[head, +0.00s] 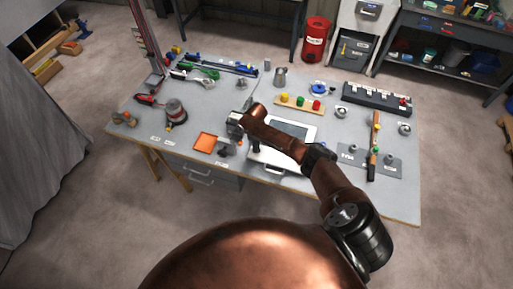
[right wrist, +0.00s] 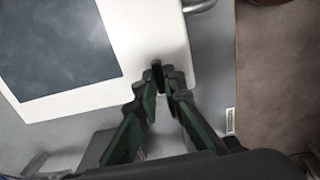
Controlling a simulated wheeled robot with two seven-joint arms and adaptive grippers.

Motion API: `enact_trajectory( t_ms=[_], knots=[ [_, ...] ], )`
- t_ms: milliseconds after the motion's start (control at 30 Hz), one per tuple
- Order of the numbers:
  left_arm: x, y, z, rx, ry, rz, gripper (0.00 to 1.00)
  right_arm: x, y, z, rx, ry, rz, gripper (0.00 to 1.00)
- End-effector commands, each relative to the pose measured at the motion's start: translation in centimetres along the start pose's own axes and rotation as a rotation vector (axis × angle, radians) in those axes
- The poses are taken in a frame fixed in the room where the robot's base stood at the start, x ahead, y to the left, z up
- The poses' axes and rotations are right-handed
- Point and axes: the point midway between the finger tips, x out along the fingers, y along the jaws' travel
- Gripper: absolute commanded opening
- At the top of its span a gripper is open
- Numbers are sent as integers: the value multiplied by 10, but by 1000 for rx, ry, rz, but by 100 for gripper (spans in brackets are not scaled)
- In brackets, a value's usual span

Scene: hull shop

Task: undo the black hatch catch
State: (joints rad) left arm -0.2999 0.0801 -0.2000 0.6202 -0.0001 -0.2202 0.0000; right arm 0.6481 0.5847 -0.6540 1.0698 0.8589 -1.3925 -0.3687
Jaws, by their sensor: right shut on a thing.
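A white hatch with a dark window (right wrist: 165,40) fills the upper left of the right wrist view; in the head view the hatch (head: 308,130) lies mid-bench, partly behind my right arm. The small black catch (right wrist: 157,68) is at the hatch's edge in the right wrist view. My right gripper (right wrist: 164,85) has its dark green fingers closed together at the catch, shut on it. The fingertips hide part of the catch. In the head view my right gripper (head: 247,148) is small and beside the hatch's left edge. My left gripper is not in view.
An orange tray (head: 205,142) lies left of my right gripper. A board with coloured knobs (head: 300,103) is behind the hatch. A black box (head: 377,97) and a grey plate (head: 355,160) are to the right. A metal handle (right wrist: 198,5) shows beside the hatch.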

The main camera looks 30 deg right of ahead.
Motion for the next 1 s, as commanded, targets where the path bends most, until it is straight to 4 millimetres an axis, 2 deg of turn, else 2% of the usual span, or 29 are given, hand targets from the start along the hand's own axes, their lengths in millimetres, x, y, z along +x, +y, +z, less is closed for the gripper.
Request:
enact_trajectory(
  t_ms=[33, 67, 300, 633, 767, 1000],
  knots=[
    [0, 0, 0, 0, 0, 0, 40, 0, 1, 1, -1, -2, 1, 0],
    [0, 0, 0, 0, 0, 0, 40, 0, 1, 1, -1, -2, 1, 10],
    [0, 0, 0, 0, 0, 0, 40, 0, 0, 0, 0, -1, 1, 26],
    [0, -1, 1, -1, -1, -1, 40, -4, 1, 0, 0, 1, 1, 26],
    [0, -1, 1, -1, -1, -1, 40, -19, 1, -1, -1, 3, 2, 26],
    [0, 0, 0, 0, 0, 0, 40, -69, 2, 0, -1, 2, 4, 26]
  ],
)
